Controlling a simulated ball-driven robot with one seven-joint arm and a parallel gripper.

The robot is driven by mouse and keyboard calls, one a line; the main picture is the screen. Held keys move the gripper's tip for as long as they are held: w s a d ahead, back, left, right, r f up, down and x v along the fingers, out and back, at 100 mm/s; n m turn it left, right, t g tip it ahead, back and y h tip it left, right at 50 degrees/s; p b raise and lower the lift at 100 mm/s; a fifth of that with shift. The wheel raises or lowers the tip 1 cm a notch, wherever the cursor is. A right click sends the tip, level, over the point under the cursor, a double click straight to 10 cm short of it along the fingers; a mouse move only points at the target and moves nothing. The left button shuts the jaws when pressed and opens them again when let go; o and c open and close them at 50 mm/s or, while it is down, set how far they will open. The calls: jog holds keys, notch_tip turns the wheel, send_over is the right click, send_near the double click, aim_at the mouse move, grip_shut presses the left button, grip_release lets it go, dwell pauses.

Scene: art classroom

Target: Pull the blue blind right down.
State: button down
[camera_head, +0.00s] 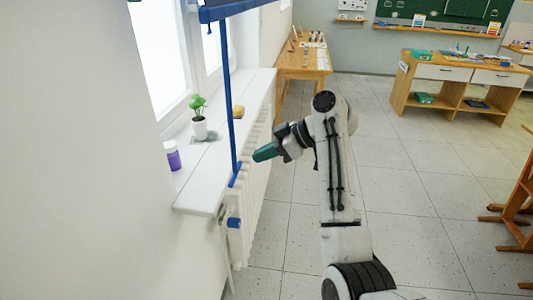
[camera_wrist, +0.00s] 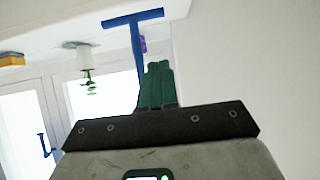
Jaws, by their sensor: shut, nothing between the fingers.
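The blue blind's bottom bar (camera_head: 228,9) shows at the top of the head view, high on the window; the rest of the blind is out of frame. A long blue rod (camera_head: 229,90) hangs from it, ending in a short crossbar handle (camera_head: 235,178) by the sill's front edge. My gripper (camera_head: 256,155), with green fingers, is shut and empty, just right of the rod's lower part and above the handle. In the wrist view, the fingers (camera_wrist: 158,68) are together, and the T-shaped handle (camera_wrist: 133,18) shows beyond them, apart from the tips.
The white sill (camera_head: 205,160) holds a potted plant (camera_head: 199,118), a purple-labelled bottle (camera_head: 172,156) and a yellow sponge-like block (camera_head: 238,112). A white radiator (camera_head: 256,175) stands below it. A wooden table (camera_head: 303,62) stands behind.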

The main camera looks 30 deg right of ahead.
jog(key=w+a+f+p, duration=0.2)
jog(key=w+a+f, duration=0.2)
jog(key=f, duration=0.4)
jog(key=shift+a, duration=0.8)
notch_tip(320, 180, down, 44)
jog(key=b, duration=3.7)
